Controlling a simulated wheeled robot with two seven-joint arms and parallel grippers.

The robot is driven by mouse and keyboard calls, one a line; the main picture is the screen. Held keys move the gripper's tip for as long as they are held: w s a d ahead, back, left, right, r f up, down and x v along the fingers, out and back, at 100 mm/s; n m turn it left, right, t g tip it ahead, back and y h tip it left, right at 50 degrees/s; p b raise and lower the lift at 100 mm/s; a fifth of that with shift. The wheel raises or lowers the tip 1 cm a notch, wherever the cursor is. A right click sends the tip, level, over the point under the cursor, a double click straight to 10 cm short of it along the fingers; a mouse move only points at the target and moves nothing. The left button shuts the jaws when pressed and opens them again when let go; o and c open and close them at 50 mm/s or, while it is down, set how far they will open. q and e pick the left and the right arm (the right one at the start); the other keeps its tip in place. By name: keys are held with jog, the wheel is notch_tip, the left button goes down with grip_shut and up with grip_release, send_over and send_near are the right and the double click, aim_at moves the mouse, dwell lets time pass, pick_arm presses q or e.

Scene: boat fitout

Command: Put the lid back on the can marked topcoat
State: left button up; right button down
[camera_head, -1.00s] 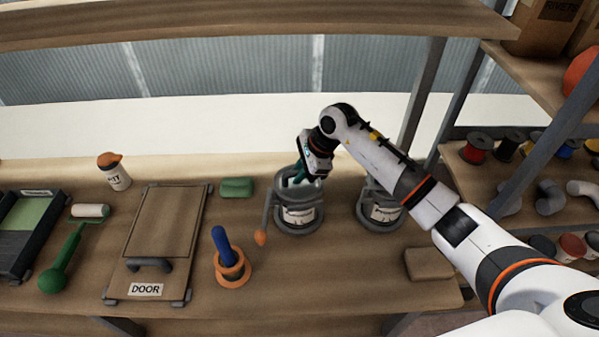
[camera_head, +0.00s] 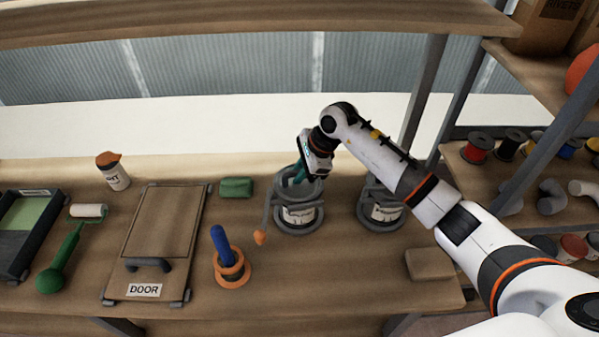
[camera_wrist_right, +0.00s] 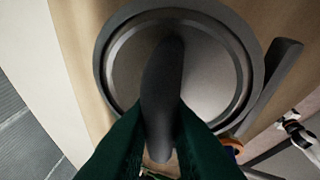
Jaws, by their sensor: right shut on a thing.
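My right gripper (camera_head: 298,178) is over the left of two grey cans. Its green fingers are shut on the dark upright handle (camera_wrist_right: 163,85) of a round grey lid (camera_wrist_right: 212,75), which fills much of the right wrist view. The left can (camera_head: 297,216) stands upright, with a white label and an orange-tipped bail handle hanging at its left. The right can (camera_head: 384,212) is partly behind my right arm. Both labels are too small to read. I cannot tell whether the lid rests on the can's rim or is just above it. My left gripper is not in view.
A green block (camera_head: 236,188), an orange ring holder with a blue-handled tool (camera_head: 231,270), a DOOR panel (camera_head: 165,235) and a tan block (camera_head: 430,264) lie around the cans. An orange-capped bottle (camera_head: 113,172) stands left. The bench front between holder and tan block is clear.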

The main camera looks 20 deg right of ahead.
jog(key=c, duration=0.8)
grip_release()
jog(key=shift+r+p, duration=1.6)
jog(key=shift+r, duration=1.95)
